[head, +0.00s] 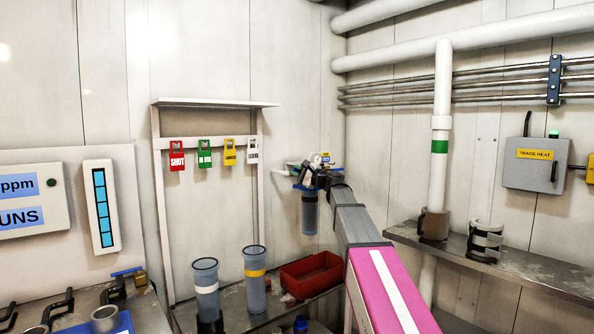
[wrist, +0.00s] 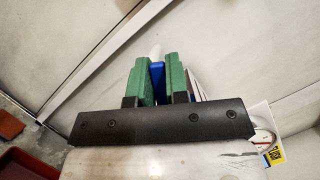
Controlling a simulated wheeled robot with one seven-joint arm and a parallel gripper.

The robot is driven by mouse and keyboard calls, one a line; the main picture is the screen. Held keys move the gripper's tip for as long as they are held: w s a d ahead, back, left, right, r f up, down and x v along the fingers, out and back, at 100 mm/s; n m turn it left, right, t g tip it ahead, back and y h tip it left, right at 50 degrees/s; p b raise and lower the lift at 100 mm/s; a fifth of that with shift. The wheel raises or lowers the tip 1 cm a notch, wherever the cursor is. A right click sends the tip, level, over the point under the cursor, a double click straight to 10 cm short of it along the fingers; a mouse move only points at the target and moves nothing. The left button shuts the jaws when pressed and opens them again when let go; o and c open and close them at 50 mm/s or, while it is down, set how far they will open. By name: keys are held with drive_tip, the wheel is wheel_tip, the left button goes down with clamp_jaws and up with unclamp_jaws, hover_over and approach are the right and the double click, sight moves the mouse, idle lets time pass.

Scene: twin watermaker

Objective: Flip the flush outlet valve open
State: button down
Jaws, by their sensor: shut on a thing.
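My gripper (head: 303,173) reaches to the back corner, just above a blue filter housing (head: 309,213). In the wrist view its green finger pads (wrist: 158,80) are shut on a blue lever (wrist: 157,78), which looks like the flush outlet valve's handle. A white rounded end, perhaps pipe, shows just beyond it. A yellow and blue label (wrist: 275,155), partly readable as "FLUSH", is at the lower right of the wrist view. The valve body is hidden behind the gripper, so I cannot tell the lever's exact angle.
A round gauge (head: 316,158) sits close beside my gripper. A red tray (head: 311,273) and two clear canisters (head: 205,285) stand on the bench below. Coloured tags (head: 203,153) hang on a rack to the left. White pipes (head: 442,100) run along the right wall.

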drive_tip(key=n, duration=0.2)
drive_tip(key=f+n+g, duration=0.1)
drive_tip(key=f+n+g+h, duration=0.1)
drive_tip(key=n, duration=0.1)
drive_tip(key=shift+s+a+n, duration=0.2)
drive_tip(key=shift+n, duration=0.1)
drive_tip(key=shift+f, duration=0.1)
idle(0.4)
drive_tip(key=c, duration=1.4)
unclamp_jaws()
drive_tip(key=v, duration=1)
drive_tip(key=shift+s+d, duration=0.3)
